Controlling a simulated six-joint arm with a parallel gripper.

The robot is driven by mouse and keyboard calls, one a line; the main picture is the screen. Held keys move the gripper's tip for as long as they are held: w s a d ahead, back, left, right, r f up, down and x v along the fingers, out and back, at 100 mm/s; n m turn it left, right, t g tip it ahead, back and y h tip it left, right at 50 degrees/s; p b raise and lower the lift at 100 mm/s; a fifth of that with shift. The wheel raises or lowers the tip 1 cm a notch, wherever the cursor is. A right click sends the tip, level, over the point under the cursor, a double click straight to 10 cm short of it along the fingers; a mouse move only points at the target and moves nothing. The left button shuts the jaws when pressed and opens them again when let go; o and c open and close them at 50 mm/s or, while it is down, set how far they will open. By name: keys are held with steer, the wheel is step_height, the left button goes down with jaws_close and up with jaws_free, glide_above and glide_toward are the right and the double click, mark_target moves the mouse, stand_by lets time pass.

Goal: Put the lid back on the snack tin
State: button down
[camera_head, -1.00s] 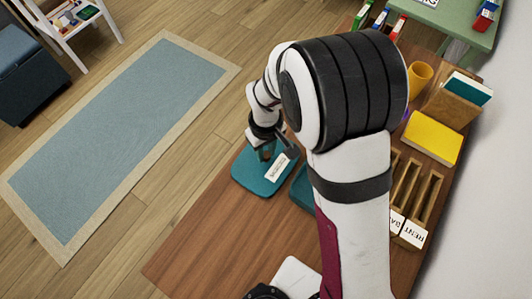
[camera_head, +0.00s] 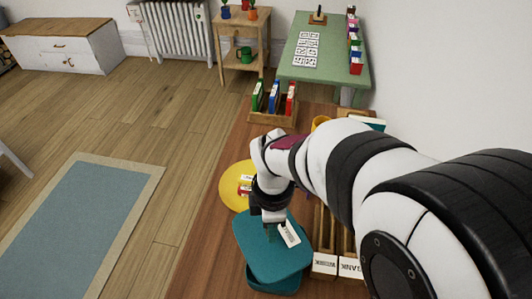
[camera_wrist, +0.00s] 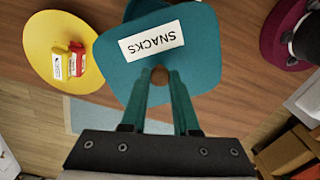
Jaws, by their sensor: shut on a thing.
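The teal lid (camera_head: 262,252) carries a white SNACKS label, which also shows in the wrist view (camera_wrist: 152,42). My gripper (camera_head: 271,222) is shut on the lid's brown knob (camera_wrist: 160,76), with one finger on each side. The teal snack tin (camera_head: 274,286) stands on the wooden table, partly hidden under the lid. The lid overlaps the tin but is out of line with it, so a strip of the tin shows along the lower edge in the head view. I cannot tell whether they touch.
A yellow plate (camera_head: 229,190) with small packets lies beside the lid. Wooden slotted holders (camera_head: 325,240) with labels stand close on the right. A rack of coloured binders (camera_head: 272,103) stands farther back. My arm hides part of the table. The table's left edge is near.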

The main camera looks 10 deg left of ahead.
mark_target(278, 240)
steer(key=n, duration=0.1)
steer(key=d+n, duration=0.1)
steer(key=n, duration=0.1)
steer(key=shift+s+d+r+n, duration=0.1)
steer(key=shift+d+n, duration=0.1)
steer(key=shift+n, duration=0.1)
steer(key=shift+d+n, duration=0.1)
steer(key=shift+n, duration=0.3)
steer(key=shift+f, duration=3.2)
steer(key=shift+f, duration=0.15)
steer(key=c, duration=0.6)
jaws_free()
steer(key=shift+o, duration=0.2)
steer(key=o, duration=0.5)
steer(key=shift+c, duration=0.2)
